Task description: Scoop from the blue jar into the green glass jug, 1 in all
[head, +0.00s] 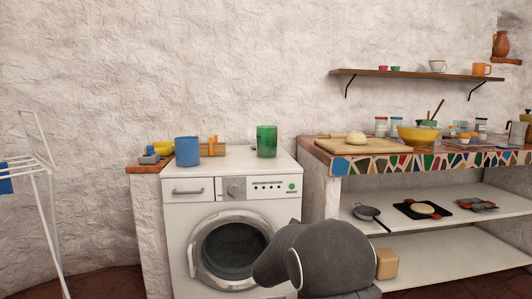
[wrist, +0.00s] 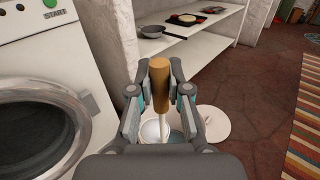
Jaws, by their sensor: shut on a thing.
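The blue jar (head: 187,151) stands upright on the left part of the white washing machine's top. The green glass jug (head: 267,141) stands on the same top, to the right and apart from the jar. What is inside either cannot be seen. My gripper (wrist: 159,96) is shut on the wooden handle of a scoop (wrist: 160,75) in the wrist view. The handle's end points up between the fingers, and a pale shaft runs down to a whitish bowl, partly hidden by the gripper. The gripper is in front of the machine, away from jar and jug. The head view does not show its fingers.
An orange-brown holder (head: 212,148) and a yellow bowl (head: 163,147) sit behind the jar. The mosaic counter (head: 400,163) stands right, with a pan (head: 367,212) on its shelf. A drying rack (head: 38,170) stands left.

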